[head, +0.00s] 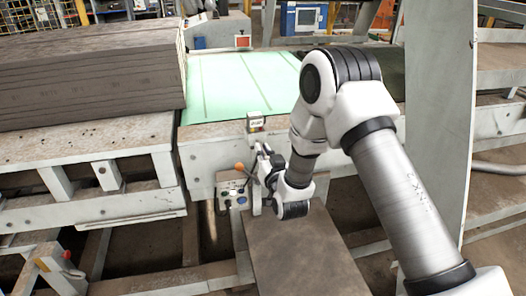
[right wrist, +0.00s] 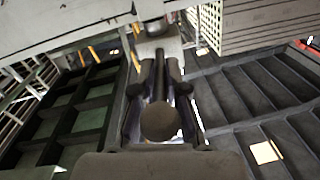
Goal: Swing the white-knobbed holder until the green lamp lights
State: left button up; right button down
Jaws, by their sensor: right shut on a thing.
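My right gripper (head: 263,158) is at the front edge of the machine bed, just right of a small control box (head: 232,190). In the right wrist view its fingers (right wrist: 160,75) are shut around a dark rod with a round knob (right wrist: 160,121), which I take for the holder; the knob looks grey-brown in shade, not clearly white. In the head view my gripper and wrist hide most of the holder. A small pale box (head: 256,121) sits on the bed's edge above the gripper. I cannot make out a lit green lamp. My left gripper is out of view.
An orange ball knob (head: 240,167) stands by the control box, close left of my gripper. Stacked grey boards (head: 85,75) lie at the left. A green bed surface (head: 235,85) is behind. A tall grey panel (head: 440,110) rises at the right, beside my arm.

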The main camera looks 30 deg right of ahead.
jog(key=shift+a+f+h+b, duration=0.25)
jog(key=shift+h+b, duration=0.15)
jog(key=shift+b, duration=0.15)
jog(key=shift+w+a+r+m+g+h+b, duration=0.15)
jog(key=shift+a+m+g+h+b, duration=0.15)
jog(key=shift+m+h, duration=0.25)
jog(key=shift+w+a+r+m+g+h+b, duration=0.1)
jog(key=shift+a+m+g+h+b, duration=0.25)
jog(key=shift+h, duration=0.3)
jog(key=shift+d, duration=0.15)
jog(key=c, duration=1.2)
grip_release()
jog(key=shift+w+f, duration=0.1)
jog(key=v, duration=1.2)
jog(key=shift+f, duration=0.15)
